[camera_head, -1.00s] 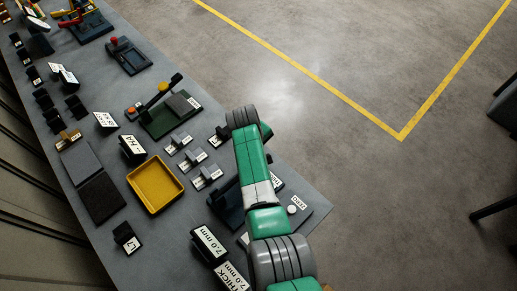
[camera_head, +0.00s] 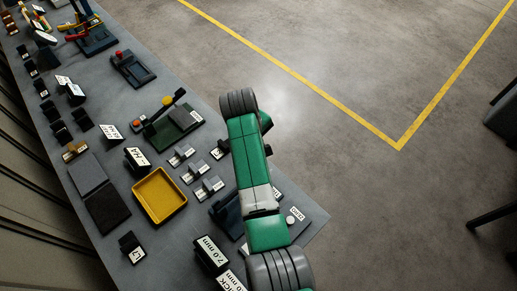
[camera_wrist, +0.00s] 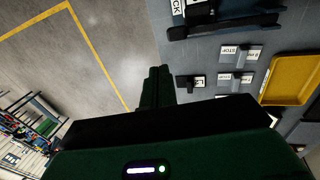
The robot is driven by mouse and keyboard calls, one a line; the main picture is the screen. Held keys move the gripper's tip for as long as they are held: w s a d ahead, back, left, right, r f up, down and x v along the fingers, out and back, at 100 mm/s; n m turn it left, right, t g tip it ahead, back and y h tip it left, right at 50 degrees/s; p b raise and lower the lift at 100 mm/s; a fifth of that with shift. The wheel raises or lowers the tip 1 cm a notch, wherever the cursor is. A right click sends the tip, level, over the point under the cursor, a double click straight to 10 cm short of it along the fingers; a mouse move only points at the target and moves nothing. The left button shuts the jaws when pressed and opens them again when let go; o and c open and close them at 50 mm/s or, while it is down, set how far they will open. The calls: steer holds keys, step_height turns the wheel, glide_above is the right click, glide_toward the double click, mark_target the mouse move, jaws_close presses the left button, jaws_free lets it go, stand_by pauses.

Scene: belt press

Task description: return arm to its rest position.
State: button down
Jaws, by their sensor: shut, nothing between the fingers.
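My arm (camera_head: 250,160) shows in the head view as green and grey links, reaching up across the right edge of the grey bench (camera_head: 95,235). Its grey far joint is beside the bench, over the floor in the picture. In the wrist view my gripper (camera_wrist: 159,72) has its dark green fingers together, shut and empty. The fingers point toward the bench edge and the floor, apart from any object. In the head view the fingers are not clearly visible behind the arm.
A yellow tray (camera_head: 160,196), small labelled blocks (camera_head: 196,172), a dark green-based press (camera_head: 176,125) and labelled stands (camera_head: 211,254) crowd the bench. Yellow-lined floor (camera_head: 330,60) on the right is open. A shelf rack (camera_wrist: 35,125) shows in the wrist view.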

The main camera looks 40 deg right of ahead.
steer(key=shift+r, duration=0.35)
steer(key=w+a+r+t+h+p, duration=0.1)
steer(key=w+a+r+t+p, duration=0.2)
steer(key=r, duration=0.6)
steer(key=w+a+r+t, duration=0.3)
steer(key=w+r+t, duration=0.1)
steer(key=r, duration=0.5)
steer(key=s+a+r+m+t+p, duration=0.1)
steer(key=a+r+t, duration=0.3)
steer(key=r, duration=0.6)
steer(key=s+a+r+m+t+p, duration=0.15)
steer(key=a+r+t, duration=0.3)
steer(key=r, duration=0.55)
steer(key=s+a+r+t+y+p, duration=0.1)
steer(key=s+a+r+t, duration=0.3)
steer(key=s+r, duration=0.5)
steer(key=s+a+r+t+y+p, duration=0.2)
steer(key=s+a+r+t, duration=0.3)
steer(key=r, duration=0.9)
steer(key=s+a+n+y, duration=0.1)
steer(key=s+a, duration=0.2)
steer(key=s, duration=0.2)
steer(key=shift+a+r, duration=0.4)
